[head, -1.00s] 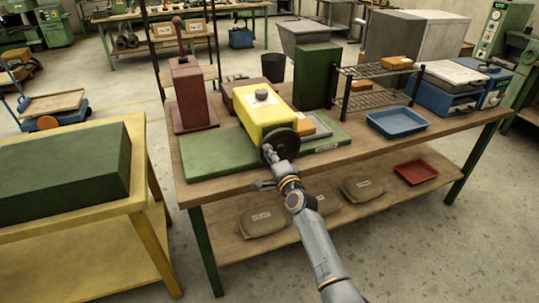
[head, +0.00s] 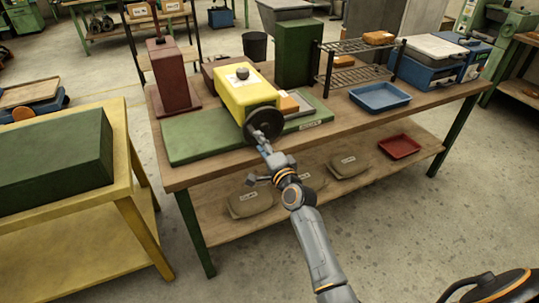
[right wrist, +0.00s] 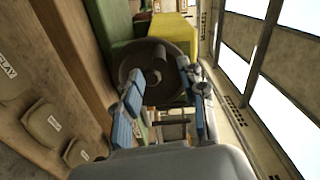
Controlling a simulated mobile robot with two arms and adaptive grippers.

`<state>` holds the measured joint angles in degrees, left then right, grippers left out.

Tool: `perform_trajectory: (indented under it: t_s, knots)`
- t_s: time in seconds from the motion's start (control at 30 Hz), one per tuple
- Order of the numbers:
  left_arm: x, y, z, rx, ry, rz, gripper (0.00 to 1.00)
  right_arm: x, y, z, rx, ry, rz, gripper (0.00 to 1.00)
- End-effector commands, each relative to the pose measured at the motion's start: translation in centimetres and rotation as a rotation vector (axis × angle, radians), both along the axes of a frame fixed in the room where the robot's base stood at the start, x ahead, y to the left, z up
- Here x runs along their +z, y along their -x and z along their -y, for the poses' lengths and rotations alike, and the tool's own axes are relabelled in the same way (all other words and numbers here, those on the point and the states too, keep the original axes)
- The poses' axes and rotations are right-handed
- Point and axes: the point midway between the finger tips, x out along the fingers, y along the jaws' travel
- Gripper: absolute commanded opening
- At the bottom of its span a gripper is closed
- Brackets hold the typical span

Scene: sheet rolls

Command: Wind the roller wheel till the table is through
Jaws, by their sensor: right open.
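The yellow roller (head: 247,94) stands on a workbench with its dark round wheel (head: 265,124) on the near side. The flat green table (head: 205,138) lies under the roller, showing to its left and, with a label, to its right. My right gripper (head: 262,146) is just in front of the wheel, open and empty. In the right wrist view, the wheel (right wrist: 148,72) with a round knob shows between and beyond the two spread fingers. I cannot tell whether a fingertip touches the rim. My left gripper is not in view.
A maroon press (head: 172,78) stands left of the roller, a green cabinet (head: 298,55) behind it. A wire rack (head: 358,72) and a blue tray (head: 380,97) are to the right. Bags (head: 249,202) and a red tray (head: 399,146) lie on the lower shelf.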

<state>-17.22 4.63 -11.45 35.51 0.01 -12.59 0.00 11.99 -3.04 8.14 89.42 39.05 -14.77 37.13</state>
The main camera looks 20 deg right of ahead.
Motion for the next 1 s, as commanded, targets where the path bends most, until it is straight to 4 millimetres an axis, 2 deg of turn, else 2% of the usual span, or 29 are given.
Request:
perform_trajectory:
  t_s: [0.1, 0.33, 0.9, 1.0]
  knots:
    - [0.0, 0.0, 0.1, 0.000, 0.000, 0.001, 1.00, -0.1, 2.4, 0.2, -0.002, -0.001, 0.000, 0.41]
    - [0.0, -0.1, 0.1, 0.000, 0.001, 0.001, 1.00, 0.0, 5.2, 0.3, -0.002, -0.001, 0.001, 0.41]
    - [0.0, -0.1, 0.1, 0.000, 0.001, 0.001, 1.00, 0.0, 5.8, 0.3, -0.001, 0.000, 0.001, 0.41]
    - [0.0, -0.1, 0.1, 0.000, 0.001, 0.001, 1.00, -1.0, 5.8, 0.1, 0.002, 0.015, -0.018, 0.41]
